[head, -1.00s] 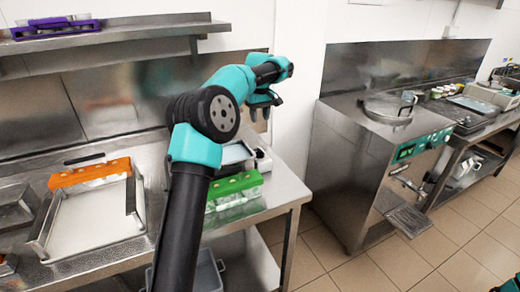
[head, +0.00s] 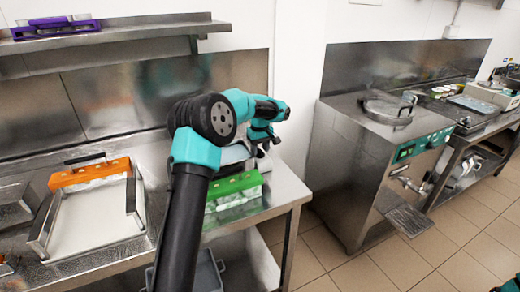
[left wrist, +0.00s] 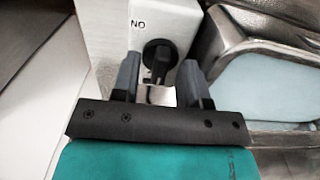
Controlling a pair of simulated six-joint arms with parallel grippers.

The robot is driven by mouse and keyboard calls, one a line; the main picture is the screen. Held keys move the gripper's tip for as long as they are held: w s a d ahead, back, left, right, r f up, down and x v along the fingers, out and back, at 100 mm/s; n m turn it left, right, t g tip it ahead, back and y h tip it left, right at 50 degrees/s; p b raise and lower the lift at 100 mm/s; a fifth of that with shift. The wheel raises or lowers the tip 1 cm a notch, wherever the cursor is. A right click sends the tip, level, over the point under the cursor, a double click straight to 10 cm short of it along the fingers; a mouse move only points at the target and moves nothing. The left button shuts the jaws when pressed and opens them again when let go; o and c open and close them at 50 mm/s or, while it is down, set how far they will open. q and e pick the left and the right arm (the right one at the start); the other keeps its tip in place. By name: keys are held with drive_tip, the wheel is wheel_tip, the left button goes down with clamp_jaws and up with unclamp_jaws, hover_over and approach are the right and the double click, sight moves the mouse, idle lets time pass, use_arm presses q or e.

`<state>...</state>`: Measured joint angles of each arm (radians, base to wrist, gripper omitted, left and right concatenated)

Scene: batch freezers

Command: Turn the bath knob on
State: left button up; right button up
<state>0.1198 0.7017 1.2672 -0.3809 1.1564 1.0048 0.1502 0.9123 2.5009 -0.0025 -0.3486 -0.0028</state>
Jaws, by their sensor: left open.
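The bath knob (left wrist: 160,55) is a round black knob with a raised grip bar, on a white box (left wrist: 185,18) marked with letters. My left gripper (left wrist: 160,82) is open in the left wrist view, its two fingers pointing at the knob, one to each side of it. I cannot tell whether they touch it. In the head view my left gripper (head: 262,138) is low over the counter's right end, and the knob is hidden there. The metal bath (left wrist: 225,45) with a pale blue surface is right of the box in the wrist view.
A green rack (head: 235,184) stands near the counter's front edge, under my left arm. A steel machine (head: 345,150) stands across a floor gap to the right.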

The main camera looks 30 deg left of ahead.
use_arm(q)
drive_tip(key=shift+f, duration=0.1)
clamp_jaws()
idle(0.3)
drive_tip(key=shift+m, duration=0.3)
drive_tip(key=m, duration=0.3)
drive_tip(key=shift+m, duration=0.4)
drive_tip(key=m, duration=0.4)
drive_tip(key=shift+m, duration=0.3)
drive_tip(key=m, duration=0.4)
drive_tip(key=shift+m, duration=2.6)
